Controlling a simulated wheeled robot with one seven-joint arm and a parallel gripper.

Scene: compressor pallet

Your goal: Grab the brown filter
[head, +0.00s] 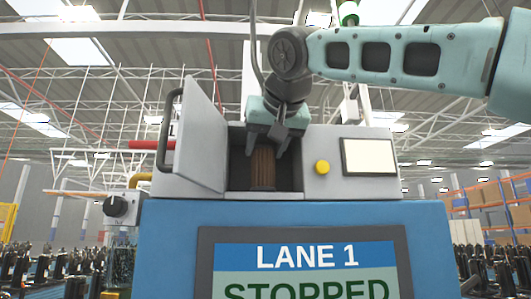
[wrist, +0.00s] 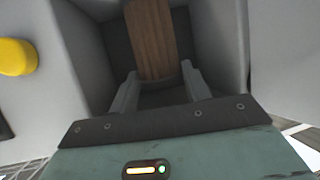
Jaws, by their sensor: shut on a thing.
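The brown filter (head: 263,168) stands upright in the open compartment of the grey housing, in the head view. In the wrist view, the filter (wrist: 152,40) shows between and beyond the two fingers of my gripper (wrist: 156,88). The jaws are shut on it.
The compartment's grey door (head: 202,137) stands open on the left, with a dark handle. A yellow button (head: 322,167) and a white panel (head: 369,157) are right of the compartment. Below is a blue cabinet (head: 170,245) with a screen (head: 305,272) reading "LANE 1 STOPPED". A black knob (head: 117,206) is at left.

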